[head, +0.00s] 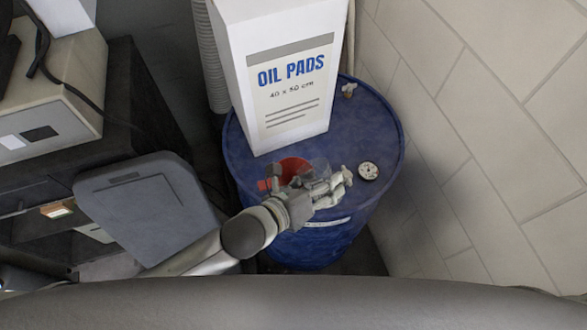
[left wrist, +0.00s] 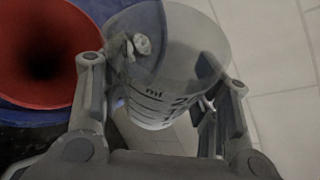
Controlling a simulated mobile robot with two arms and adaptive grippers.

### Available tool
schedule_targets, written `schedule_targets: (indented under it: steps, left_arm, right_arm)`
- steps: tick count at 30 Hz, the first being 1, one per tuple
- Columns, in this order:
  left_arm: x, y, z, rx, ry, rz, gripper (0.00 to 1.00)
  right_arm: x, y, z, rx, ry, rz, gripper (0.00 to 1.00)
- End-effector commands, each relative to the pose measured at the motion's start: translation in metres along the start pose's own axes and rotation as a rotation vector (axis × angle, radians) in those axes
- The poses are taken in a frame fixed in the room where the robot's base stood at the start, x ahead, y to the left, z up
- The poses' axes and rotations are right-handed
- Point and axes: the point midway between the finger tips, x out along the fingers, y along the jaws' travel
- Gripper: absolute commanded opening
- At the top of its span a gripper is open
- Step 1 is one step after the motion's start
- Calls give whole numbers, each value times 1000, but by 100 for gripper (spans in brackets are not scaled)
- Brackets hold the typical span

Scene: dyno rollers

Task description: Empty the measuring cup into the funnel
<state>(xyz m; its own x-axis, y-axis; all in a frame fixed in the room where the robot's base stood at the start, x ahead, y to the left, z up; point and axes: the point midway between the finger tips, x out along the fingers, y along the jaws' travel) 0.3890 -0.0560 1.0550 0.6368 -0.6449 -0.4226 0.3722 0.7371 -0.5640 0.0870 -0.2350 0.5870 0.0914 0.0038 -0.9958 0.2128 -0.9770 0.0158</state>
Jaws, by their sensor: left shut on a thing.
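My left gripper (head: 328,188) is shut on the clear measuring cup (head: 314,169), above the blue drum. In the left wrist view, the cup (left wrist: 175,62) with dark "ml" markings stands between the two fingers. The red funnel (head: 292,166) is on the drum top, partly hidden behind the cup and gripper in the head view. I cannot tell how much is in the cup. My right gripper is not in view.
A tall white "OIL PADS" box (head: 285,85) stands on the blue drum (head: 383,125) behind the funnel. A round dial (head: 368,171) and a small fitting (head: 348,90) are on the drum's right side.

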Motion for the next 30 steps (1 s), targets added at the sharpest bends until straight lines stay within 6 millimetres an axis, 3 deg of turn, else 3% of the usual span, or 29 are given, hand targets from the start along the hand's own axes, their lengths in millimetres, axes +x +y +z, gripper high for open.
schedule_targets:
  steps: [8,16,28,30]
  left_arm:
    - [4,-7,-13,124,-26,50,30]
    - [15,-1,-37,251,-54,105,30]
    - [40,22,-86,412,-89,172,30]
    - [38,18,-83,448,-98,187,30]
  right_arm:
    - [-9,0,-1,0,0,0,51]
    - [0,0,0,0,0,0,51]
    - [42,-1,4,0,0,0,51]
    - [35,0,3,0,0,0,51]
